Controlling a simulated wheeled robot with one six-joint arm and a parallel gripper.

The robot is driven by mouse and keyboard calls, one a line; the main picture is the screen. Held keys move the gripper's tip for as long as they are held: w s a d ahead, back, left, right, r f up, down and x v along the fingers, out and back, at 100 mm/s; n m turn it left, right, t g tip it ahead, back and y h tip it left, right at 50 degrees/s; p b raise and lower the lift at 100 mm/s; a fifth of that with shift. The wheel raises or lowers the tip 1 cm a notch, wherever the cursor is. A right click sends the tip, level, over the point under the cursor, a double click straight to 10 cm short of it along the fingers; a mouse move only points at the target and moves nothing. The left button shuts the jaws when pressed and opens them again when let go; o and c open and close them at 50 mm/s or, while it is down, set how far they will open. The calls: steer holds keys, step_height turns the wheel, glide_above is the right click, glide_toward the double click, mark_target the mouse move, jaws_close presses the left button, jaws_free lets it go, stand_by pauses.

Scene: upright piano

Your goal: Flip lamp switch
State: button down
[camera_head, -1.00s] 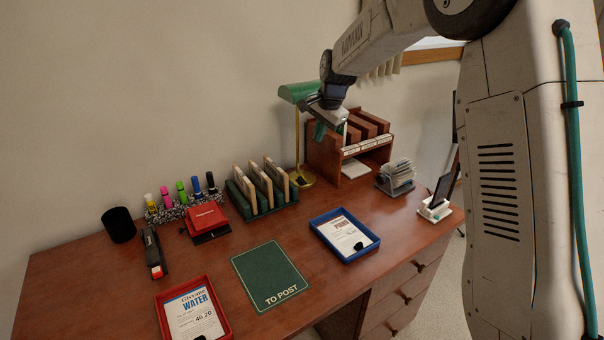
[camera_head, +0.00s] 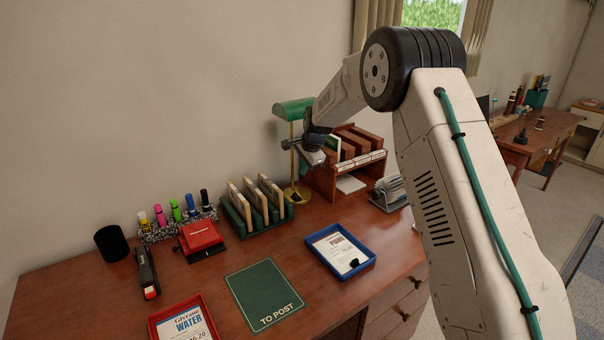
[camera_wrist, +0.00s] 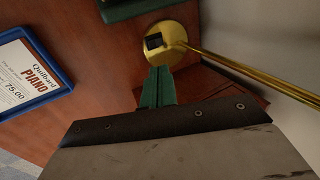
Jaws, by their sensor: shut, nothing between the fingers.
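The desk lamp has a green shade (camera_head: 293,109), a thin brass stem and a round brass base (camera_head: 304,190) on the desk. In the wrist view, the base (camera_wrist: 178,33) carries a small black rocker switch (camera_wrist: 154,42). The brass stem (camera_wrist: 250,72) runs from the base toward the right. My gripper (camera_wrist: 157,72) has its green fingers shut and empty, with the tips pointing at the base just below the switch in the picture. I cannot tell whether they touch. In the head view, my gripper (camera_head: 312,157) is beside the stem, above the base.
A wooden organizer (camera_head: 321,180) stands right behind the gripper. A green rack (camera_head: 262,228) with wooden dividers sits left of the lamp. A blue tray (camera_head: 368,262) lies in front. The wall is close behind.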

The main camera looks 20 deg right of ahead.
mark_target(295, 194)
steer(key=x, duration=1.2)
steer(key=shift+r, duration=0.1)
